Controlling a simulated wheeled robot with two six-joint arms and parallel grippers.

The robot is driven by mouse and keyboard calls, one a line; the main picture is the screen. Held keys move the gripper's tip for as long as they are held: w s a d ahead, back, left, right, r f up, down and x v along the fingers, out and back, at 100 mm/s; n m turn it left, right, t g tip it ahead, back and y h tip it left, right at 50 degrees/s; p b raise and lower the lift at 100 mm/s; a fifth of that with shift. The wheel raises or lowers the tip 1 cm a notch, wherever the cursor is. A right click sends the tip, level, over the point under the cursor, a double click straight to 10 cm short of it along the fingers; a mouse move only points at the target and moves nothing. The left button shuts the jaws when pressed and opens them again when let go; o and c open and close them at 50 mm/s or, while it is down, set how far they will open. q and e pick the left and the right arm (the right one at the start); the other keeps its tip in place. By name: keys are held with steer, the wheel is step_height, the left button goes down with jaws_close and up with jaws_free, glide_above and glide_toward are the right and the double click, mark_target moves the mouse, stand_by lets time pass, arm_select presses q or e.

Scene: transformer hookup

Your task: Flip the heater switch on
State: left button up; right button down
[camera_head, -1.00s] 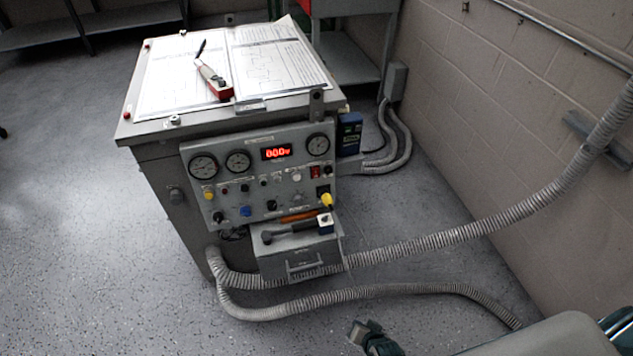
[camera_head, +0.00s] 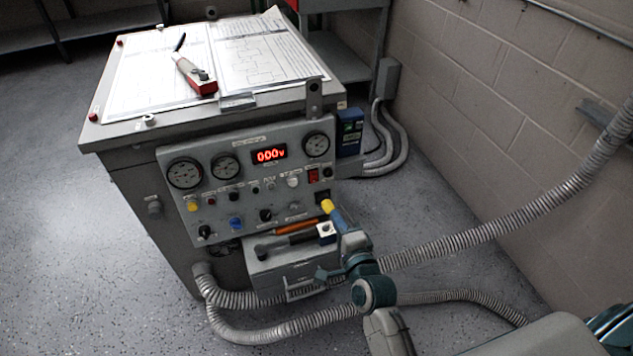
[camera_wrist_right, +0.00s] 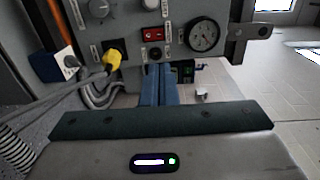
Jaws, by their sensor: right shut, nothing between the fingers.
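A red rocker switch (camera_head: 313,174) sits on the right part of the grey control panel (camera_head: 215,205), below the right-hand gauge. It also shows in the right wrist view (camera_wrist_right: 152,33), just beyond the fingertips. Its label is too small to read, and I cannot tell its position. My right gripper (camera_head: 337,213) is shut and empty, in front of the panel's lower right, close to the yellow plug (camera_head: 327,206). In the right wrist view its blue fingers (camera_wrist_right: 158,70) point at the panel below the switch; contact cannot be told. My left gripper is not in view.
The display (camera_head: 269,155) glows red with zeros. A grey drawer box (camera_head: 285,265) with tools on top juts out below the panel. A blue device (camera_head: 349,132) is at the cabinet's right side. Ribbed hoses (camera_head: 480,230) run to the right. Papers and a red-grey tool lie on top.

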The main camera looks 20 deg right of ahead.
mark_target(314, 174)
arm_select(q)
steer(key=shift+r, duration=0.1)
arm_select(e)
steer(key=w, duration=1.3)
steer(key=shift+w+a+f, duration=0.25)
steer(key=shift+w+f, duration=0.05)
steer(key=shift+w, duration=0.2)
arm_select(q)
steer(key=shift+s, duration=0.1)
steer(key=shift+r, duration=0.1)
arm_select(e)
steer(key=shift+r+p, duration=0.15)
steer(key=shift+p, duration=0.35)
steer(key=shift+w+p, duration=0.15)
steer(key=shift+p, duration=0.3)
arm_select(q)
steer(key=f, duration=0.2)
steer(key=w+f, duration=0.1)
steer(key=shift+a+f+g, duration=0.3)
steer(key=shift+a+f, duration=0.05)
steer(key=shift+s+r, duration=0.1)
